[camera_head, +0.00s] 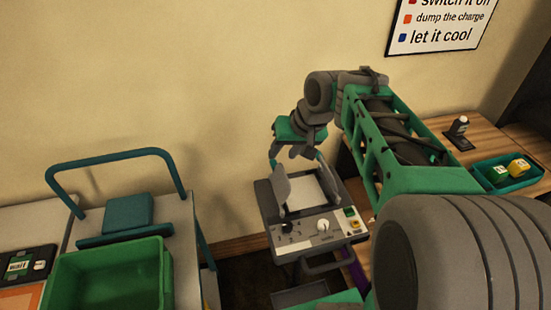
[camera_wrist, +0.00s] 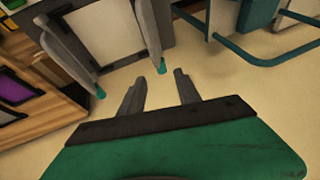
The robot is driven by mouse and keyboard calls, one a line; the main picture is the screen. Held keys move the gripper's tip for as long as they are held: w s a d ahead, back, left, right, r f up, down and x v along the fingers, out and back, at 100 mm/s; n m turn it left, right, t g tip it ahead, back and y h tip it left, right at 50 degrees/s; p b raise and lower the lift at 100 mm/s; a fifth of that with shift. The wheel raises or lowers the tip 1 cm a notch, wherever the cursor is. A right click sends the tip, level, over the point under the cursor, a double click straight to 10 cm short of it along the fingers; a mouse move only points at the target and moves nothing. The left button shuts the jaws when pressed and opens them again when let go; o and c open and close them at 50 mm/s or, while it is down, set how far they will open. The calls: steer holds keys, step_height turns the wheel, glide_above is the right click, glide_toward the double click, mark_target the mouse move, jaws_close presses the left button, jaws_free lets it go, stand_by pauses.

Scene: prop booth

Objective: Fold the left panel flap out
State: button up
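The grey device (camera_head: 262,200) has a white panel (camera_head: 305,191) between two upright grey flaps. The left flap (camera_head: 283,187) has a teal tip and stands up along the panel's left side. It also shows in the wrist view (camera_wrist: 149,32), on the right of the white panel (camera_wrist: 98,30), as that view looks from the far side. The right flap (camera_head: 327,184) also stands up. My gripper (camera_head: 293,153) is over the device's far end. In the wrist view my gripper (camera_wrist: 158,76) is open and empty, with the left flap's teal tip just ahead of its fingertips; contact cannot be told.
A cart with a teal handle (camera_head: 112,158) and a green bin (camera_head: 108,278) stands to the left. A wooden bench (camera_head: 470,140) with a teal tray (camera_head: 508,183) is at the right. The wall (camera_head: 130,80) is close behind.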

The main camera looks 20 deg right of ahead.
mark_target(275, 163)
steer(key=x, duration=0.5)
steer(key=shift+w+a+f+p, duration=0.1)
steer(key=shift+a+f+p, duration=0.05)
steer(key=shift+f+p, duration=0.15)
jaws_close()
stand_by(1.0)
